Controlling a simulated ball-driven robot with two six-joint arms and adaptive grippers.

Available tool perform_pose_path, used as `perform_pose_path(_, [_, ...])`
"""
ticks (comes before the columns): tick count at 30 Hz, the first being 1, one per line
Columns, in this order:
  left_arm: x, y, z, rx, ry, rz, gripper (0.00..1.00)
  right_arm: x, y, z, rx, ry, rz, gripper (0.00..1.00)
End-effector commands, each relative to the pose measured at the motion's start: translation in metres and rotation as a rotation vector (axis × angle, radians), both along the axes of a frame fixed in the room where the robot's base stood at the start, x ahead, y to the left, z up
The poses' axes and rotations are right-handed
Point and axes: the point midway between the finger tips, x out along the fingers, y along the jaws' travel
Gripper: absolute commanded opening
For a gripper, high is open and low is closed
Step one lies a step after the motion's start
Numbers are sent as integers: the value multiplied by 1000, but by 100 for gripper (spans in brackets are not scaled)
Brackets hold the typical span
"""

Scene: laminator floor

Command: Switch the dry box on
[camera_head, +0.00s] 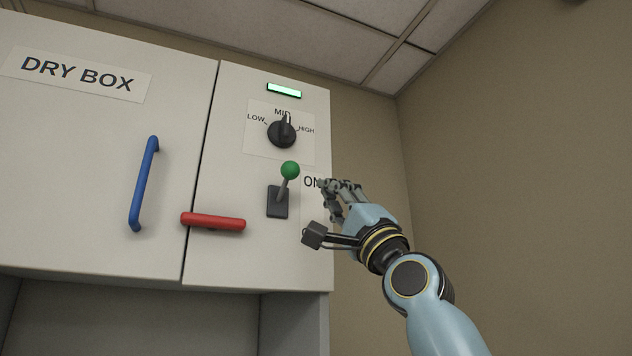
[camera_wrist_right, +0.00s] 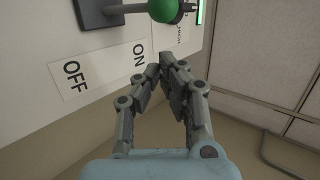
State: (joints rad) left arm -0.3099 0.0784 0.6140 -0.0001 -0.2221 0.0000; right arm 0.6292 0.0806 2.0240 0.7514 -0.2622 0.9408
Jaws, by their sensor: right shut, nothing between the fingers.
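The dry box (camera_head: 85,190) is a pale cabinet with a "DRY BOX" label. Its switch is a lever with a green ball knob (camera_head: 290,170) on a dark base plate (camera_head: 277,202). The lever points up, toward the "ON" end of its label. The green knob (camera_wrist_right: 162,8) also shows at the top of the right wrist view, beside the OFF/ON label (camera_wrist_right: 100,70). A bar light (camera_head: 284,90) above glows green. My right gripper (camera_head: 325,184) is shut and empty, just right of the lever and apart from the knob. It partly covers the label in the head view. My left gripper is out of view.
A black dial (camera_head: 282,133) marked LOW, MID, HIGH sits above the lever, its pointer near MID. A red handle (camera_head: 213,221) sticks out at lower left and a blue handle (camera_head: 144,184) on the door. Open space lies right of the cabinet, before the wall (camera_head: 520,180).

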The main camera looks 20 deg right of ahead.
Motion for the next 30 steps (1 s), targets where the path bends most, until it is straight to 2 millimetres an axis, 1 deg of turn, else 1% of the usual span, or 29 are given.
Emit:
perform_pose_path(1, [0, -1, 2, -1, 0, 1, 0, 3, 8, 4, 7, 1, 6, 0])
perform_pose_path(3, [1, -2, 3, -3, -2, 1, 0, 6, 15, 7, 6, 2, 5, 0])
perform_pose_path(7, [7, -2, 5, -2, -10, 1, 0, 9, 24, 11, 3, 2, 4, 0])
perform_pose_path(12, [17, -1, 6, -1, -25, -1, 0, 10, 27, 12, 1, 1, 1, 0])
perform_pose_path(15, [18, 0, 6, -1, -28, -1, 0, 10, 26, 12, 0, 1, 1, 0])
perform_pose_path(20, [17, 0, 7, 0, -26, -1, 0, 10, 27, 13, 1, 1, 1, 0])
perform_pose_path(24, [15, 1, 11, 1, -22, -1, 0, 14, 33, 23, 3, 1, 2, 0])
perform_pose_path(30, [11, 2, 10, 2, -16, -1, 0, 14, 33, 22, 1, 1, 1, 0])
